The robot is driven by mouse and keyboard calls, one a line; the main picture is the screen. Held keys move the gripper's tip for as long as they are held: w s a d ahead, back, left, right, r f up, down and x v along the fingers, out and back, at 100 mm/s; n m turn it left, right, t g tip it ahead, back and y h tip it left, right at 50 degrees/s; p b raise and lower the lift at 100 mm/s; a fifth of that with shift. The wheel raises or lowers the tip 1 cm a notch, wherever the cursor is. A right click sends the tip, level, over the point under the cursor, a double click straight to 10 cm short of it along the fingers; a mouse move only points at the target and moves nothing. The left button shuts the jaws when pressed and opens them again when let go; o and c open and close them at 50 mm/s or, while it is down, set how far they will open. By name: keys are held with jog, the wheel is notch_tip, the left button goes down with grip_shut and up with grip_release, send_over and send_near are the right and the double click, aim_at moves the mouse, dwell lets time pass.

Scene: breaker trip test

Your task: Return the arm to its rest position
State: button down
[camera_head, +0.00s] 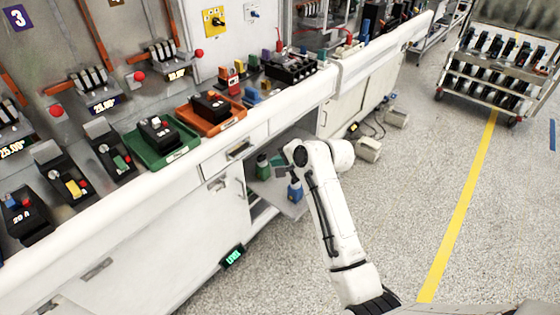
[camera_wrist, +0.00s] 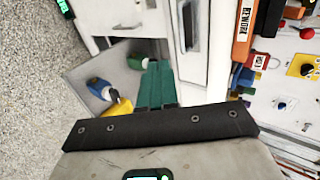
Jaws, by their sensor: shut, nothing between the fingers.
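My white arm (camera_head: 332,215) rises from the bottom of the head view and bends at its upper end in front of the workbench. My gripper (camera_wrist: 155,68) shows in the wrist view as two green fingers pressed together, with nothing between them. The fingers point toward the open cabinet section under the bench. In the head view the gripper is mostly hidden behind the bent end of the arm.
The workbench (camera_head: 230,133) carries a green tray (camera_head: 180,151), an orange tray (camera_head: 236,123) and several breakers. Below, bottles, including a blue one (camera_head: 295,190), stand on a pulled-out shelf (camera_wrist: 78,78) close to my arm. A cart (camera_head: 497,72) stands far right. The floor right of my arm is clear.

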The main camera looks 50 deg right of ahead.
jog(key=shift+s+r, duration=0.25)
jog(key=shift+s, duration=0.05)
jog(key=s+a+f+n+g, duration=0.3)
jog(key=s+a+f+n, duration=0.25)
jog(key=s, duration=0.25)
jog(key=s+a+f+n+g, duration=0.3)
jog(key=s+a+f+n, duration=0.1)
jog(key=s+a, duration=0.4)
jog(key=s+a+n+g, duration=0.3)
jog(key=s+n, duration=0.4)
jog(key=s, duration=0.9)
jog(key=shift+s+a+f+n+g+h, duration=0.2)
jog(key=shift+s+f+n+g+h, duration=0.05)
jog(key=shift+f+n+g+h, duration=0.1)
